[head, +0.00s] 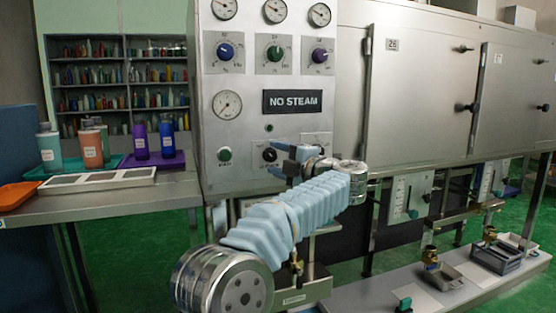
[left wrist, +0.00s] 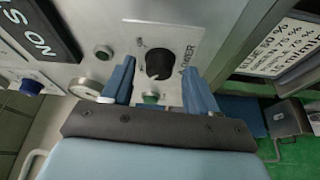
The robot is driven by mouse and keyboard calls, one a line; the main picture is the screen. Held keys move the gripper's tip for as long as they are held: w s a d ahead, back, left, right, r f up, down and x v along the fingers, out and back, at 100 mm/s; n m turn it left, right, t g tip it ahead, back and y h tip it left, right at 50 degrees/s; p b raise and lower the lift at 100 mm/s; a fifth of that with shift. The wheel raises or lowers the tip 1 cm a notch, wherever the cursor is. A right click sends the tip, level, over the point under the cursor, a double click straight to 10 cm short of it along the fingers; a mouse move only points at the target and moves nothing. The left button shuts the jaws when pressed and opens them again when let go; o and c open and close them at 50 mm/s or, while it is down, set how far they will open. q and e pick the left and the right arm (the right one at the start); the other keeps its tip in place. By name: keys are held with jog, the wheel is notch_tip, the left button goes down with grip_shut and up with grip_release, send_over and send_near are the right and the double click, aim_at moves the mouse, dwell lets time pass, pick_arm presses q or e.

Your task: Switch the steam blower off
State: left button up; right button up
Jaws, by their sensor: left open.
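The steam cabinet's control panel (head: 245,115) faces me. Its black blower knob (head: 269,154) is in the lower row, and in the left wrist view the knob (left wrist: 158,65) has a partly hidden label ending in "LOWER". I cannot read which mark it points to. My left gripper (head: 277,160) is open in front of the panel. In the left wrist view its blue fingers (left wrist: 157,80) stand on either side of the knob, with a gap on both sides. I cannot tell how deep they reach. My right gripper is not in view.
A "NO STEAM" sign (head: 293,101) is above the knob. A green button (head: 225,155) is to its left, and another control (head: 316,141) is partly hidden to its right. Bottles stand on the left table (head: 120,201). The steel cabinet (head: 420,85) extends right.

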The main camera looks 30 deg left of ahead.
pick_arm(q)
jog(key=b+v, duration=0.1)
jog(key=v, duration=1.2)
jog(key=shift+d, duration=0.25)
jog(key=shift+f, duration=0.1)
